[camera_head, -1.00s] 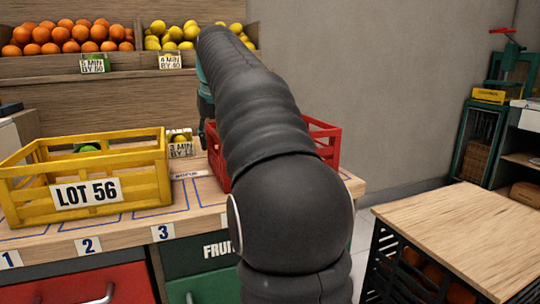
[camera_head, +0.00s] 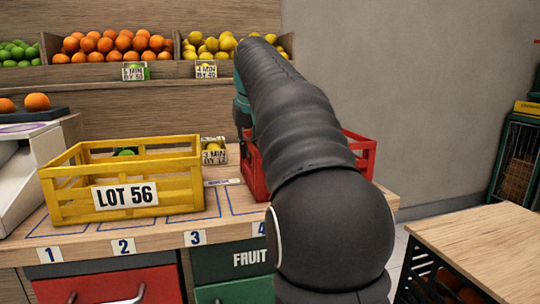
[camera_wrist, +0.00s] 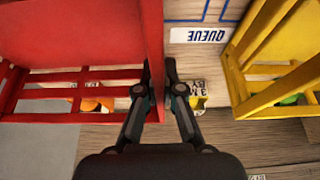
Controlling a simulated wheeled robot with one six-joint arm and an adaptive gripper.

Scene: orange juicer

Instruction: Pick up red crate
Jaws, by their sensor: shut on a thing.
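The red crate (camera_head: 361,148) is at the right end of the counter in the head view, mostly hidden behind my arm. In the wrist view the red crate (camera_wrist: 80,92) fills the left side, slatted and open-topped. My gripper (camera_wrist: 157,72) has one finger on each side of the crate's right-hand wall and is shut on it. I cannot tell whether the crate is clear of the counter.
A yellow crate (camera_head: 180,186) marked LOT 56 stands left of the red crate, with a gap between. Small price cards (camera_head: 214,151) stand behind. Fruit shelves (camera_head: 110,74) line the back wall. A wooden-topped table (camera_head: 480,240) is at front right.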

